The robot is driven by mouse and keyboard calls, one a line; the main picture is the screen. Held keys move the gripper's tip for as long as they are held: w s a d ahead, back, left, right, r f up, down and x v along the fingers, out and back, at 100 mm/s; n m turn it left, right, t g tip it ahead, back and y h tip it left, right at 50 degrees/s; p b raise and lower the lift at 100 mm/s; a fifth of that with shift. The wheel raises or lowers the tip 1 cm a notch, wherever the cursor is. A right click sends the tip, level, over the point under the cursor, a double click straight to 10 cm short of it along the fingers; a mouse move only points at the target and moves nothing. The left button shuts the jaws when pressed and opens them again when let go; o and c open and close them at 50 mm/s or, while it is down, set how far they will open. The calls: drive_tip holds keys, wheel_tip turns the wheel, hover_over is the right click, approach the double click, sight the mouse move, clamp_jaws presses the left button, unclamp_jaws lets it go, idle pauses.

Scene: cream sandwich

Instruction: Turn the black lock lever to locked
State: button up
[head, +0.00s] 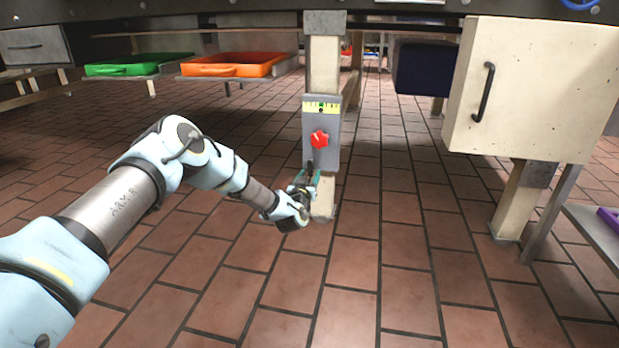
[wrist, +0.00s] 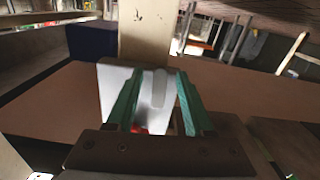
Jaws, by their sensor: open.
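A grey lock panel (head: 322,120) is fixed to a cream table leg. It carries a yellow scale strip (head: 320,107) at the top and a red knob (head: 319,139) in the middle. My gripper (head: 311,177) is at the panel's lower part, and its green fingers are apart. A thin dark piece (head: 309,166) shows by the fingertips; I cannot tell whether it is the black lever. In the wrist view my open gripper (wrist: 158,85) faces the pale panel (wrist: 113,80), with a light grey upright shape (wrist: 159,88) between the fingers. Red shows low between them. The lever's position is unclear.
A cream cabinet (head: 535,90) with a black handle stands at the right. A green tray (head: 125,69) and an orange tray (head: 232,66) sit on low shelves at the back left. The tabletop edge runs above the panel. The tiled floor around the leg is clear.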

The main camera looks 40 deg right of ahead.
sight(321, 161)
clamp_jaws()
idle(0.3)
idle(0.4)
drive_tip(key=n, duration=0.3)
drive_tip(key=s+n, duration=0.1)
drive_tip(key=shift+d+r+n, duration=0.25)
drive_tip(key=shift+d+n, duration=0.05)
drive_tip(key=shift+d, duration=0.05)
drive_tip(key=n, duration=0.3)
drive_tip(key=s+n, duration=0.1)
drive_tip(key=shift+d+r+n+p, duration=0.25)
drive_tip(key=shift+r+n+p, duration=0.05)
drive_tip(key=shift+r+p, duration=0.1)
drive_tip(key=n, duration=0.1)
drive_tip(key=r+n, duration=0.1)
drive_tip(key=n, duration=0.1)
drive_tip(key=shift+s+d+n, duration=0.15)
drive_tip(key=shift+s+n, duration=0.05)
drive_tip(key=shift+n, duration=0.1)
drive_tip(key=shift+s+r+n, duration=0.1)
drive_tip(key=shift+r+n, duration=0.2)
drive_tip(key=shift+n, duration=0.8)
drive_tip(key=shift+r+n, duration=0.3)
drive_tip(key=shift+n, duration=0.8)
drive_tip(key=shift+d, duration=0.1)
